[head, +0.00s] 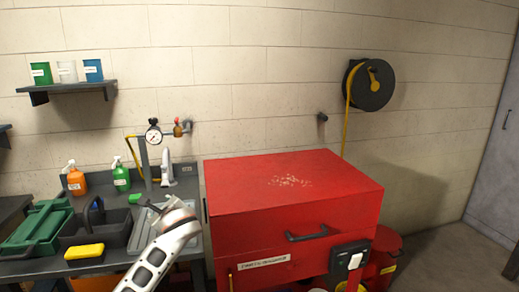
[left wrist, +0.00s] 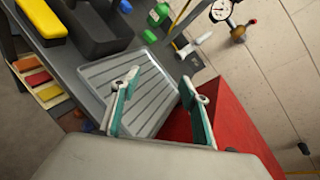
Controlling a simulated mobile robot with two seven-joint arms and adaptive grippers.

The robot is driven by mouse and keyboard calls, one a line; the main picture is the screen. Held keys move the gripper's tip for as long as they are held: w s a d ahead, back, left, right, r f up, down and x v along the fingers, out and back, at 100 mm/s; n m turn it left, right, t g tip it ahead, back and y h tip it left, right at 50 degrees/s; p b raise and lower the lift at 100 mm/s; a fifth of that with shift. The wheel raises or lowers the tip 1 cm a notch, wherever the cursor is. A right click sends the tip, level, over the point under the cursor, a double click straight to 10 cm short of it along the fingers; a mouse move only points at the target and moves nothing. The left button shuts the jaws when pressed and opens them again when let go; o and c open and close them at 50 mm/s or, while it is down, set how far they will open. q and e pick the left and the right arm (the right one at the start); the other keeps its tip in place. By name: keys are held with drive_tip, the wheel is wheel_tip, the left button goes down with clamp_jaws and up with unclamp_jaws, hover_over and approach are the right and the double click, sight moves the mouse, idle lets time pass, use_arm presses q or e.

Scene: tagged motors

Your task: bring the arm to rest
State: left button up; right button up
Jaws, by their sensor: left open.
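My left arm reaches up from the bottom of the head view. Its gripper (head: 158,208) is over the bench beside the red cabinet, partly hidden by the wrist. In the left wrist view the two teal-lined fingers (left wrist: 159,78) stand wide apart with nothing between them. Beyond them lies a grey ridged tray (left wrist: 150,98) on the bench. I cannot tell any contact with the tray. My right gripper is not in view.
A red cabinet (head: 290,195) stands right of the arm. A hose reel (head: 371,88) hangs on the wall. Open floor shows at right.

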use_arm(q)
drive_tip(key=s+d+f+n+h, duration=0.25)
drive_tip(key=s+f, duration=0.35)
drive_tip(key=f, duration=0.3)
drive_tip(key=s+d+f+n+g+h, duration=0.1)
drive_tip(key=s+d+f+n+h, duration=0.3)
drive_tip(key=f, duration=0.6)
drive_tip(key=s+d+f+n+h, duration=0.1)
drive_tip(key=s+f, duration=0.6)
drive_tip(key=f, duration=0.2)
drive_tip(key=s+f+n, duration=0.2)
drive_tip(key=s+n, duration=0.1)
drive_tip(key=s, duration=0.5)
drive_tip(key=s+d+f+n+h, duration=0.1)
drive_tip(key=s+f+n, duration=0.2)
drive_tip(key=s, duration=0.6)
drive_tip(key=s+f+n+h, duration=0.1)
drive_tip(key=s+f+n, duration=0.2)
drive_tip(key=s, duration=0.6)
drive_tip(key=shift+s+d+n, duration=0.15)
drive_tip(key=shift+n, duration=1.1)
